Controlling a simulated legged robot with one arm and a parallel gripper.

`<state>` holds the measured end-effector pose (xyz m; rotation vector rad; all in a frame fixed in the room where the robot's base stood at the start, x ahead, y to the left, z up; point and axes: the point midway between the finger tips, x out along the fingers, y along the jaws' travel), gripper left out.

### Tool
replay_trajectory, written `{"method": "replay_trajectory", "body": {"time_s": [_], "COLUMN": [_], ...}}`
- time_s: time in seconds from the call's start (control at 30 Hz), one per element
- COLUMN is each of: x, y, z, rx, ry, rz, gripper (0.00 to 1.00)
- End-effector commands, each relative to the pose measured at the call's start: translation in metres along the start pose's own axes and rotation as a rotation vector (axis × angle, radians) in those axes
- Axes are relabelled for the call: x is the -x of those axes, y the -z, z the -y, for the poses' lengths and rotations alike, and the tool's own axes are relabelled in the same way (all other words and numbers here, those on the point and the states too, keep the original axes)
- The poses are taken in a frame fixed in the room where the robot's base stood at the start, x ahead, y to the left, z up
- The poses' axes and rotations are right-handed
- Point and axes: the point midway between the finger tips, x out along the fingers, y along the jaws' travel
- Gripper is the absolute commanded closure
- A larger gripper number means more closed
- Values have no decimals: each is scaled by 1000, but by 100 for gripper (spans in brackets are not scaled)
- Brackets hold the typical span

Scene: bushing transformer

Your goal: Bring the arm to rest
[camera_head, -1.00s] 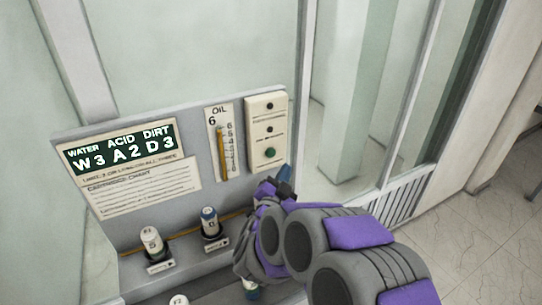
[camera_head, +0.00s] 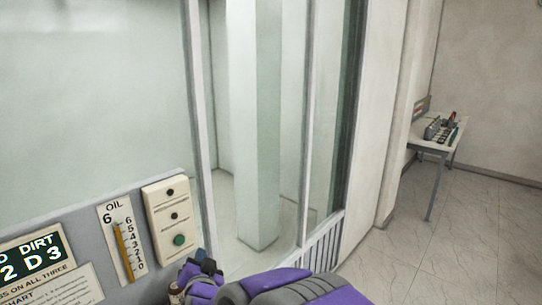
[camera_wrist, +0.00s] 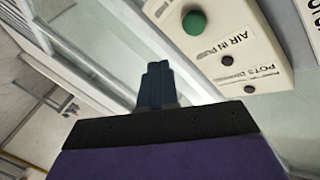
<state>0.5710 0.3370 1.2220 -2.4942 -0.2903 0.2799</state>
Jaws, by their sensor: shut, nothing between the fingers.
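My gripper (camera_wrist: 158,75) shows in the wrist view with its dark blue fingers together and nothing between them. In the head view my gripper (camera_head: 205,258) is at the bottom, just right of and below the cream control box, with my purple and grey arm reaching in from the lower right. The control box (camera_head: 168,215) has a green button (camera_head: 179,239) and two dark round spots above it. In the wrist view the green button (camera_wrist: 194,22) is above and right of my fingertips, with a label reading "AIR IN". I cannot tell the gap between fingers and box.
The oil gauge (camera_head: 122,240) and a green sign (camera_head: 30,258) are on the grey panel left of the box. A glazed frame and vent grille (camera_head: 325,240) stand to the right. Open tiled floor (camera_head: 470,235) leads to a small table (camera_head: 437,146) with several items on it.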

Motion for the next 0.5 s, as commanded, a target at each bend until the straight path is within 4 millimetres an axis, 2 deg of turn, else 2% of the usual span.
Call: {"method": "replay_trajectory", "body": {"time_s": [0.03,0.27,0.37,0.5], "x": [5,44,70,114], "y": [8,11,12,16], "z": [-3,-27,-44,-73], "rx": [6,82,125,190], "ry": [0,-22,-44,-95], "rz": [49,339,459,626], "gripper": [100,100,100,100]}}
